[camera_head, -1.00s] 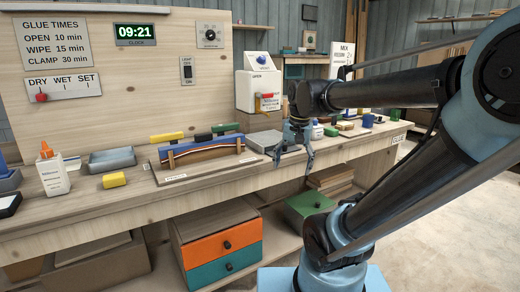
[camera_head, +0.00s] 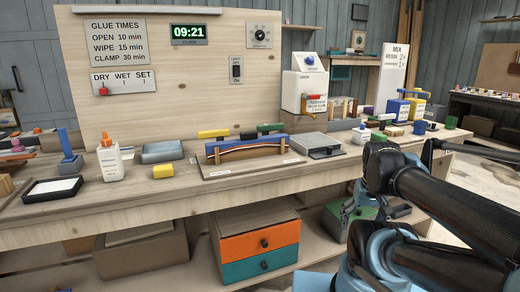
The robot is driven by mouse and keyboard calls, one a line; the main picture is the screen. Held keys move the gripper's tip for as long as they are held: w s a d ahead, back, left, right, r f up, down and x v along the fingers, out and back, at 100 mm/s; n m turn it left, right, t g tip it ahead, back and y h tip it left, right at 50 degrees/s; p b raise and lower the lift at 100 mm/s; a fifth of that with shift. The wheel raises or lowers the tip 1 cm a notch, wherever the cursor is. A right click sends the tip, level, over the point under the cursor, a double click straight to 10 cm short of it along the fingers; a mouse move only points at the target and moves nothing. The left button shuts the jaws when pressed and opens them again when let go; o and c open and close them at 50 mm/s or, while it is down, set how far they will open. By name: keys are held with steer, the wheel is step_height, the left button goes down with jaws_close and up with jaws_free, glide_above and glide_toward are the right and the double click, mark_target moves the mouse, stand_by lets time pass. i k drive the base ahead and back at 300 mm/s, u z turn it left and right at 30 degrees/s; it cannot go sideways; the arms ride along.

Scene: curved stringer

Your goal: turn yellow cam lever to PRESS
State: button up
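The yellow cam lever (camera_head: 213,133) is the left one of three coloured levers over a curved-strip clamping jig (camera_head: 250,148) on the bench. It lies roughly level above the left end of the blue block; a black lever (camera_head: 248,134) and a green lever (camera_head: 269,127) follow to its right. No PRESS marking is legible.
The board (camera_head: 190,85) rises behind. The bench (camera_head: 240,190) is clear in front.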

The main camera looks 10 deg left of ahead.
mark_target(219, 132)
steer(key=u, duration=1.35)
